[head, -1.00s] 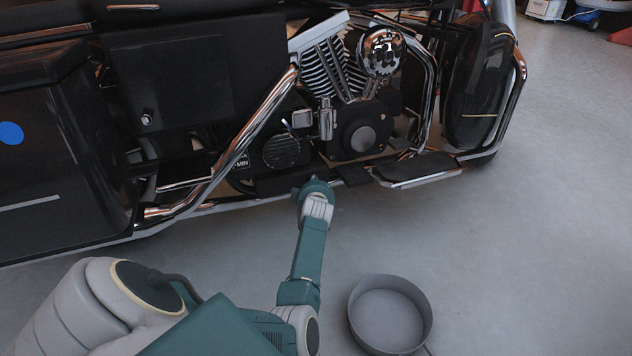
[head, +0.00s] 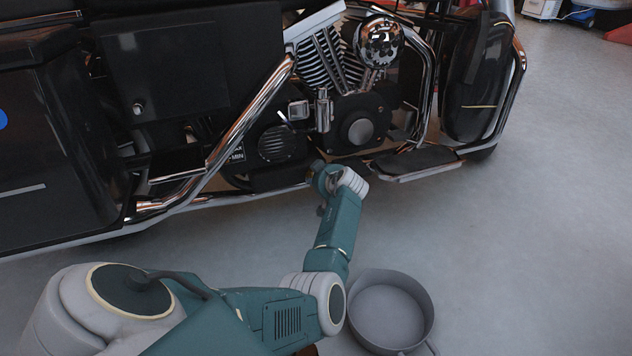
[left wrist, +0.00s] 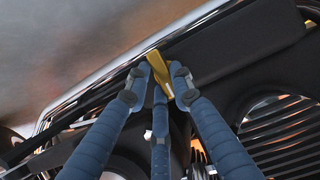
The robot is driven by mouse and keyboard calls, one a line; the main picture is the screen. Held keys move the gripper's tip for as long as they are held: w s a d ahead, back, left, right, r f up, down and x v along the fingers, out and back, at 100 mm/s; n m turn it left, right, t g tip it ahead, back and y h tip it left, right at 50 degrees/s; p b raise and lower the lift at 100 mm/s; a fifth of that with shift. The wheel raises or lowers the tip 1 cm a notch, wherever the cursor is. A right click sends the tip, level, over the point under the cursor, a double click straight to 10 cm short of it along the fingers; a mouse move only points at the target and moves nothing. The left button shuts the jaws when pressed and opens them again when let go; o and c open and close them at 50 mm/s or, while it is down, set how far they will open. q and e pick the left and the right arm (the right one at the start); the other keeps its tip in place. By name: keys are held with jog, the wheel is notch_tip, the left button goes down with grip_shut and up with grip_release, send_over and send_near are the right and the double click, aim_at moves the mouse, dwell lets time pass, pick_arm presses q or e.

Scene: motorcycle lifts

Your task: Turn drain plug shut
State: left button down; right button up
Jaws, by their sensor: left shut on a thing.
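The drain plug looks like a brass-coloured piece (left wrist: 159,66) in the left wrist view, against the dark underside of the motorcycle (head: 290,145). My left gripper (left wrist: 161,84) has its blue fingers closed around this piece. In the head view, my left arm reaches to the lower edge of the motorcycle below the round engine cover. The fingers and the plug cannot be made out there. The plug's exact turn angle cannot be told. My right gripper is in neither view.
A round grey pan (head: 388,312) stands on the floor right of my left forearm. A footboard (head: 415,162) and chrome pipes (head: 235,130) stick out close to the wrist. Another brass-coloured part (left wrist: 308,24) shows at the wrist view's edge.

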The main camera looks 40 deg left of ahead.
pick_arm(q)
jog(key=shift+f, duration=0.1)
dwell(0.3)
jog(key=c, duration=1.8)
grip_release()
jog(key=shift+o, duration=0.2)
jog(key=v, duration=0.7)
jog(key=shift+d, duration=0.3)
